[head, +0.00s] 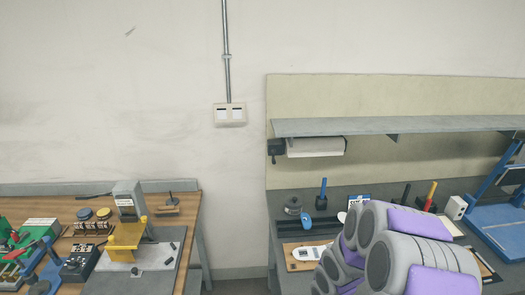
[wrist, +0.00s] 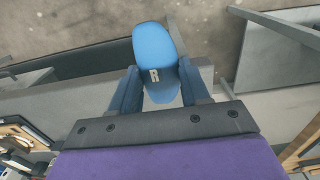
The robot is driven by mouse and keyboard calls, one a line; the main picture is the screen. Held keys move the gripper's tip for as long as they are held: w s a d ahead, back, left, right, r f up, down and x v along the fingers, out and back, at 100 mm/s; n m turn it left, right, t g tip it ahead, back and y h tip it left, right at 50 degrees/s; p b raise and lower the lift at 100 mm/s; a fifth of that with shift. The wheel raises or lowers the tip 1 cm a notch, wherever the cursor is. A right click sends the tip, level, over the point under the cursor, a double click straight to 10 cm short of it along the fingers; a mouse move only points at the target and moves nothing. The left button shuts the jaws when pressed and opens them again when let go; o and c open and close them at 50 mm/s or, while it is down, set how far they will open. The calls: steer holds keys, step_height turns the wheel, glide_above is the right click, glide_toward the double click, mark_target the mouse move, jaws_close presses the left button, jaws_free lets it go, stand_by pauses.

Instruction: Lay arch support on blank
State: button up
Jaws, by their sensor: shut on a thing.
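My gripper (wrist: 158,74) is shut on a blue rounded piece marked "R" (wrist: 157,42), which looks like the arch support. The piece sticks out past the fingertips, held above the floor and bench edges in the wrist view. In the head view my grey and purple arm fills the lower right and hides the gripper and the held piece. A white insole-shaped piece with a dark mark (head: 309,252), perhaps the blank, lies on a wooden board (head: 292,264) on the right bench. My arm covers part of that board.
The right bench (head: 262,231) carries a blue upright tool (head: 323,190), a grey round item (head: 293,205) and a blue stand (head: 497,215). A shelf (head: 400,125) hangs above it. The left bench (head: 190,215) holds a yellow fixture (head: 126,237). A gap separates the benches.

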steer(key=w+a+r, duration=0.2)
steer(key=w+r, duration=0.4)
steer(key=w+a+r, duration=0.2)
steer(key=w+r, duration=0.4)
steer(key=w, duration=0.1)
steer(key=shift+w+a+r+b, duration=0.15)
steer(key=shift+w+a+b, duration=0.05)
steer(key=shift+a+b, duration=0.15)
steer(key=shift+d, duration=0.1)
